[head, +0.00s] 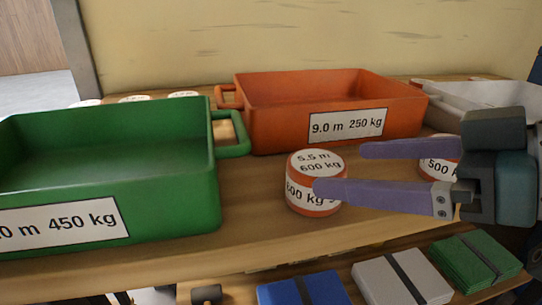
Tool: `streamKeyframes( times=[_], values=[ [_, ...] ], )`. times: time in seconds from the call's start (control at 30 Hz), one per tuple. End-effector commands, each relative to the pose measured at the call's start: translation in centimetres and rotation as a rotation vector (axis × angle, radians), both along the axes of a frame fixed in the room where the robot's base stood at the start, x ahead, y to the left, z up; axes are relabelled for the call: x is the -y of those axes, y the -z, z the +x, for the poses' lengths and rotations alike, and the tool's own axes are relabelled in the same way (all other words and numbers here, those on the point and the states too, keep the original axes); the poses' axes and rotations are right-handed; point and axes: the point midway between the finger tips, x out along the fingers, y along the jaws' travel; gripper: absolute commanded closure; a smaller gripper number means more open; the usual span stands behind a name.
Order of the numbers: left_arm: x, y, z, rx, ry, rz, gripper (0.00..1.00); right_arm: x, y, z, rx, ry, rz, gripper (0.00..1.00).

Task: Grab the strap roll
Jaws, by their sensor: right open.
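An orange strap roll (303,178) with a white top and a white side label, marked 5.5 m and 600 kg, stands upright on the wooden shelf. A second roll (437,167), marked 500, stands further right and is partly hidden by my right gripper. My right gripper (338,168) comes in from the right, open, with two purple fingers pointing left. The near fingertip overlaps the right side of the 600 kg roll in the picture; I cannot tell whether it touches. The far fingertip is up and to the right of that roll. My left gripper is not in view.
A green bin (205,198) marked 450 kg stands left and an orange bin (288,127) marked 9.0 m 250 kg behind the roll. A white bin (475,95) is back right. Blue, white and green folded stacks (400,278) lie below the shelf's front edge.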

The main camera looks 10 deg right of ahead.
Motion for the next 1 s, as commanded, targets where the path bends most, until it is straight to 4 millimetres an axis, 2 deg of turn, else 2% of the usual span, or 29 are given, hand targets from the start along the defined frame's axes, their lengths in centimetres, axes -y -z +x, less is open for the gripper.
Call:
streamKeyframes(
  times=[0.4,0.67,1.0],
  values=[
    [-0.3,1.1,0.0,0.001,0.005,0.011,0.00,-3.0,2.0,3.4,0.002,0.001,0.001,0.00],
    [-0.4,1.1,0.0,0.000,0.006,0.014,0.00,-3.2,2.1,3.6,-0.001,-0.001,-0.003,0.00],
    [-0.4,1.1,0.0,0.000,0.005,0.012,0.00,-3.1,2.1,3.6,0.000,0.000,-0.001,0.37]
  ],
)
